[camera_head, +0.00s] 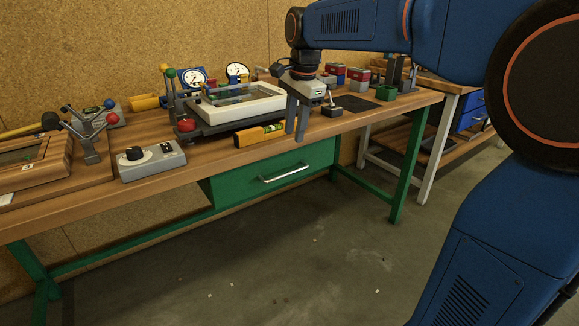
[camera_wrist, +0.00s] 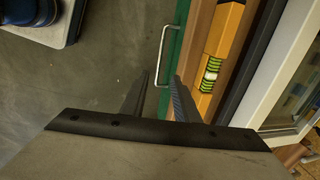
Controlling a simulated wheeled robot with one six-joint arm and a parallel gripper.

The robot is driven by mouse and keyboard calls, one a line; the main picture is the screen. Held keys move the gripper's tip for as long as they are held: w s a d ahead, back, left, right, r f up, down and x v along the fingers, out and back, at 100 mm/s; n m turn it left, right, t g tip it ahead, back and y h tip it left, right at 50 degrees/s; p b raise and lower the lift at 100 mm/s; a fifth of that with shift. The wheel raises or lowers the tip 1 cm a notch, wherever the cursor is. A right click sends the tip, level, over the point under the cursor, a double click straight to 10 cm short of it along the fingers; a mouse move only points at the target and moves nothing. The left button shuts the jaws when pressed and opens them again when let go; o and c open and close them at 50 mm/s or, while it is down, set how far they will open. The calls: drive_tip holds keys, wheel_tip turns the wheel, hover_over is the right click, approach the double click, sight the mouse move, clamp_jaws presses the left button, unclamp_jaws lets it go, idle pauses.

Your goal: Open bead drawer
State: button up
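The green drawer (camera_head: 268,172) hangs under the front of the wooden workbench and looks shut. Its pale bar handle (camera_head: 286,173) runs across its front. In the wrist view the handle (camera_wrist: 164,52) stands out from a narrow green strip of the drawer (camera_wrist: 177,48). My gripper (camera_head: 297,138) points down at the bench's front edge, above the handle and apart from it. In the wrist view my gripper (camera_wrist: 161,80) shows two dark fingers with a gap between them. It is open and empty, and the handle appears beyond the fingertips.
A yellow spirit level (camera_head: 260,134) lies at the bench edge beside my fingers. Behind it is a white-framed tilting tray (camera_head: 268,104). A grey control box (camera_head: 152,160) stands to the left. The floor (camera_head: 290,260) before the drawer is clear.

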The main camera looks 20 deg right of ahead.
sight(289, 174)
drive_tip(key=f, duration=0.4)
drive_tip(key=w+f, duration=0.1)
drive_tip(key=f, duration=0.4)
drive_tip(key=w+f, duration=0.1)
drive_tip(key=f, duration=0.3)
drive_tip(key=shift+w+a+f, duration=0.15)
drive_tip(key=shift+w+a, duration=0.05)
drive_tip(key=shift+a, duration=0.2)
clamp_jaws()
